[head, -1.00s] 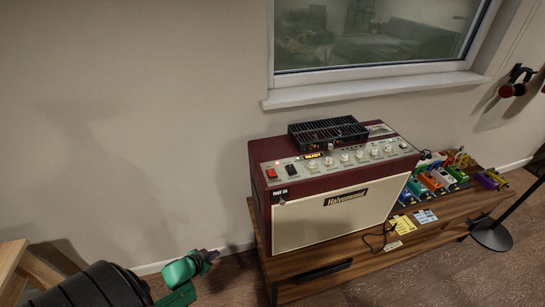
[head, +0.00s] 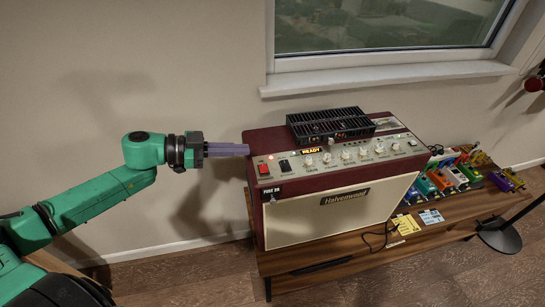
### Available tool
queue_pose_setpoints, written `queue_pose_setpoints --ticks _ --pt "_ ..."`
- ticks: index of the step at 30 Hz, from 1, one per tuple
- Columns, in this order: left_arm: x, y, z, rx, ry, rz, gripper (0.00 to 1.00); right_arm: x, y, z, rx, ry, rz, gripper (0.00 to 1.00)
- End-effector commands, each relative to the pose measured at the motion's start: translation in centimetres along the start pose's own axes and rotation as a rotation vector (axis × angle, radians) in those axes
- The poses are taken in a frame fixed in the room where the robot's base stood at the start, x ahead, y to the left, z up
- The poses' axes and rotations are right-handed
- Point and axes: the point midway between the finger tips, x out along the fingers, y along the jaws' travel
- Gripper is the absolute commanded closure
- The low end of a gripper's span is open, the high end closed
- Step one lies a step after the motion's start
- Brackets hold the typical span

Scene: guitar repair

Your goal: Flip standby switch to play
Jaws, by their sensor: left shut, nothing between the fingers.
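The dark red Halvorsen-style guitar amp (head: 330,209) stands on a wooden cabinet, its sloped control panel facing up. At the panel's left end are a red rocker switch (head: 264,168) and, beside it on the right, a black rocker switch (head: 285,166). The small labels are too small to read. An amber display (head: 311,151) reads READY. My left gripper (head: 246,149) is shut and empty, pointing right at the amp's upper left edge, a little left of the switches. Whether its fingertips touch the amp is unclear. My right gripper is not in view.
A black slotted unit (head: 331,126) sits on top of the amp behind the knobs. Several coloured pedals (head: 450,178) and small cards (head: 407,224) lie on the cabinet (head: 330,275) to the right. A window sill (head: 390,77) is above. The wall left of the amp is clear.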

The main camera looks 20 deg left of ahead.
Motion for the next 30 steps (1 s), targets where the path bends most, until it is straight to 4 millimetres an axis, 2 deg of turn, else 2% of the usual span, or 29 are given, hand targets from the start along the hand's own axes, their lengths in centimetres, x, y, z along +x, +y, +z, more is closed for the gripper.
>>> queue_pose_setpoints --ticks 5,11,14,23,25,30 --pt "0.6 -0.1 0.0 0.0 0.003 -0.003 1.0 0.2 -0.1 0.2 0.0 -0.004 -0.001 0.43" --pt "2.6 -0.1 -0.1 0.004 0.005 -0.003 1.0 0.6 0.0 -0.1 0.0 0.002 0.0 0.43" --pt "3.9 -0.3 -0.3 0.0 0.007 -0.009 1.0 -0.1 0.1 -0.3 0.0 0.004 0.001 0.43" --pt "10.1 -0.2 -0.6 0.0 0.006 -0.003 1.0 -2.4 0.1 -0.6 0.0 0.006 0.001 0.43" --pt "10.4 -0.1 1.3 -0.007 0.001 -0.004 1.0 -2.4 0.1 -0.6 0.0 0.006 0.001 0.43" --pt "10.9 -0.1 3.4 -0.002 0.001 -0.004 1.0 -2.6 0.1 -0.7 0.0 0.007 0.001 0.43"
